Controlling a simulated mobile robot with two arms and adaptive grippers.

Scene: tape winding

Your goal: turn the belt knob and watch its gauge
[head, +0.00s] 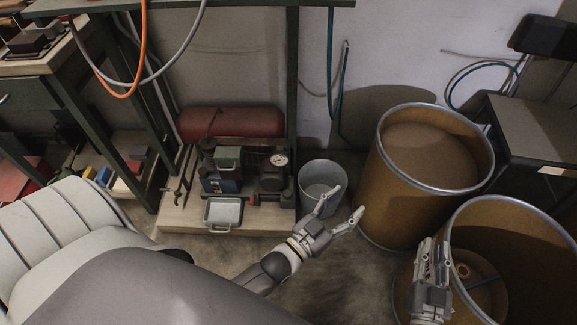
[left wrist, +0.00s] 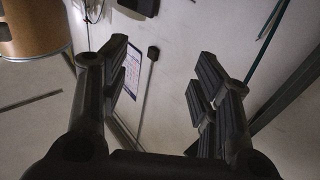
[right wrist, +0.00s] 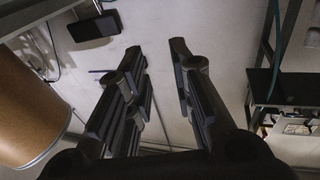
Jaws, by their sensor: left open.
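A small machine (head: 222,180) stands on a low wooden board at the back. A round white gauge (head: 279,160) sits on its upper right; its reading is too small to tell. A small red part (head: 253,199) shows at its front, and I cannot tell whether it is the belt knob. My left gripper (head: 347,202) is open and empty, to the right of the machine and in front of a grey bucket. My right gripper (head: 431,250) is far to the right, by the drums. Its fingers are apart and empty in the right wrist view (right wrist: 157,55).
The grey bucket (head: 321,178) stands right of the board (head: 175,218). A filled brown drum (head: 405,205) and a second brown drum (head: 530,225) stand at the right. A metal tray (head: 223,213) sits before the machine. A red tank (head: 230,122) lies behind it.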

